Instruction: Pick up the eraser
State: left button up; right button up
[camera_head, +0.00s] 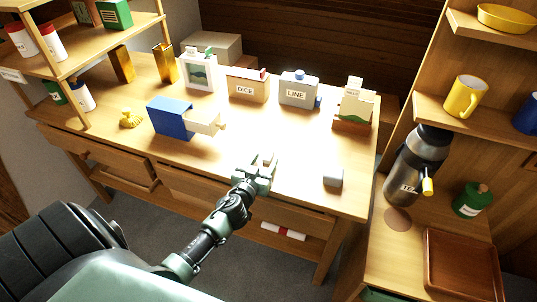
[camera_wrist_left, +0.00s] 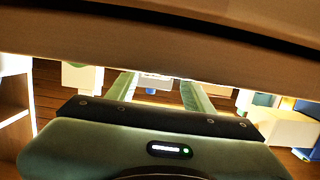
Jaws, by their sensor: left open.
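I cannot tell for sure which thing is the eraser. A small grey block (camera_head: 333,177) lies near the front right of the table and may be it. My left gripper (camera_head: 263,160) is at the table's front edge, to the left of the grey block and apart from it. Its two fingers point toward the back of the table. They also show in the left wrist view (camera_wrist_left: 159,79), spread with nothing between them. The grey block is not clearly seen in that view. My right gripper is not in view.
A blue box (camera_head: 169,117) with a cream part sticking out stands on the table (camera_head: 225,150). Boxes marked DICE (camera_head: 246,88) and LINE (camera_head: 297,93) stand behind. A white piece with a red band (camera_head: 283,231) lies below the tabletop.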

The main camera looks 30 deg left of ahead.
pick_arm(q)
jog(key=shift+w+a+f, duration=0.1)
jog(key=shift+w+f, duration=0.1)
jog(key=shift+w, duration=0.45)
jog(key=shift+w+f, duration=0.1)
jog(key=shift+w, duration=0.2)
grip_shut()
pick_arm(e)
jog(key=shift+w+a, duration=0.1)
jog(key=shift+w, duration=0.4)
